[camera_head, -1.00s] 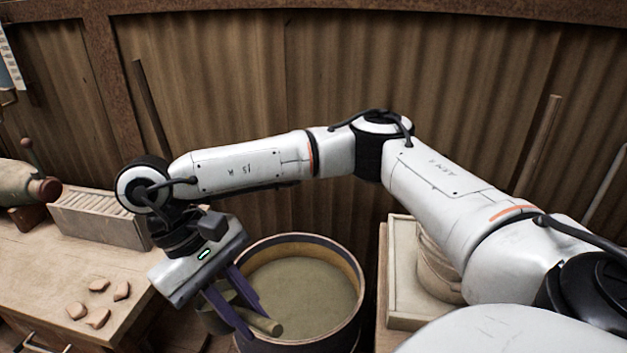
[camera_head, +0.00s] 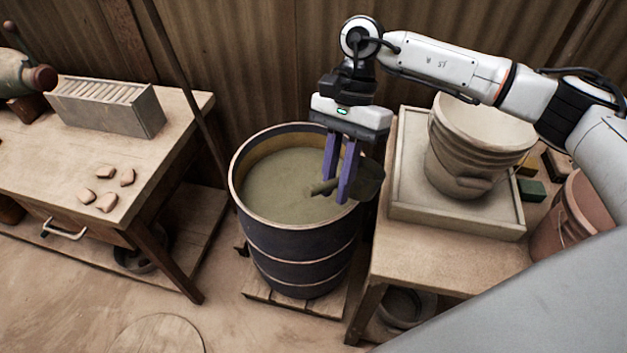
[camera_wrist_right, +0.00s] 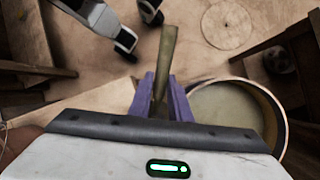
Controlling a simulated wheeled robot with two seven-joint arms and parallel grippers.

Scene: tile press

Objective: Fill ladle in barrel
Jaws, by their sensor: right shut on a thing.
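The ladle's dark cup (camera_head: 369,184) shows right of the fingers, by the rim. Its handle end (camera_head: 322,188) pokes out to the left. In the right wrist view the handle (camera_wrist_right: 167,60) rises between the fingers, with the barrel (camera_wrist_right: 275,110) to the right. The cup's inside is hidden. My left gripper is not in view.
A right-hand bench (camera_head: 430,255) stands close to the barrel, with a tray (camera_head: 470,220) holding a large bucket (camera_head: 470,150). A left-hand table (camera_head: 50,165) holds a slotted box (camera_head: 110,105) and several clay pieces (camera_head: 105,200). A corrugated wall is behind.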

